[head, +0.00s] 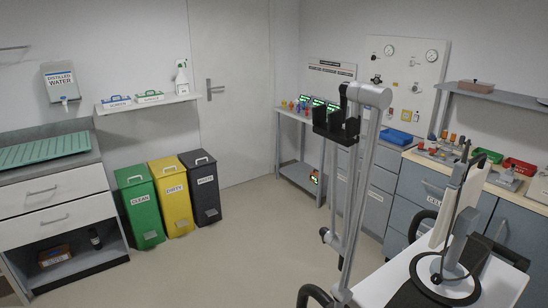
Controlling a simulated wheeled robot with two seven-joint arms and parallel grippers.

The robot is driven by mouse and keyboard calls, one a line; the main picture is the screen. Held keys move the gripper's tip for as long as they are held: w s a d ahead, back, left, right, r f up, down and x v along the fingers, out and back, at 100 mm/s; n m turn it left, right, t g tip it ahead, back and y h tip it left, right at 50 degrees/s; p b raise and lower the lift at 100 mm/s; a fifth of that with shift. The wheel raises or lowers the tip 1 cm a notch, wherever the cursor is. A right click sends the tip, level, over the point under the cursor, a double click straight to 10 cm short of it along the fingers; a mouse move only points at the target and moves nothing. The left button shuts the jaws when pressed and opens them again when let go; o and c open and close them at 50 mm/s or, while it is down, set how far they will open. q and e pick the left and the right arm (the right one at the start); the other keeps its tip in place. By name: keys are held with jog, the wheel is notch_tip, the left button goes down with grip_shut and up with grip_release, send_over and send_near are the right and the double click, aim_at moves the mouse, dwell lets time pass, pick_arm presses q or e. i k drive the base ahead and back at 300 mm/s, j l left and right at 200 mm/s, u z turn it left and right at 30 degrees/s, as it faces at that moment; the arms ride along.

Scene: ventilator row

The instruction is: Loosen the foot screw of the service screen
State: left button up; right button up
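The service screen (446,207) stands at the lower right of the head view. It is seen almost edge-on, as a thin pale panel tilted on a grey post (459,246). The post rises from a round foot (430,289) with a dark and pale ring, on a white top (385,282). A dark cable hangs beside the post. I cannot make out the foot screw. Neither of my grippers shows in this view.
A jointed grey support arm (361,180) with a black two-pronged holder (336,126) rises left of the screen. Black loop handles (316,294) surround the white top. A bench (391,165) with trays stands behind. Green, yellow and dark bins (172,198) stand left; the middle floor is clear.

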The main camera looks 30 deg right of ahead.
aim_at(436, 279)
jog(key=i, duration=3.6)
jog(key=z, duration=4.65)
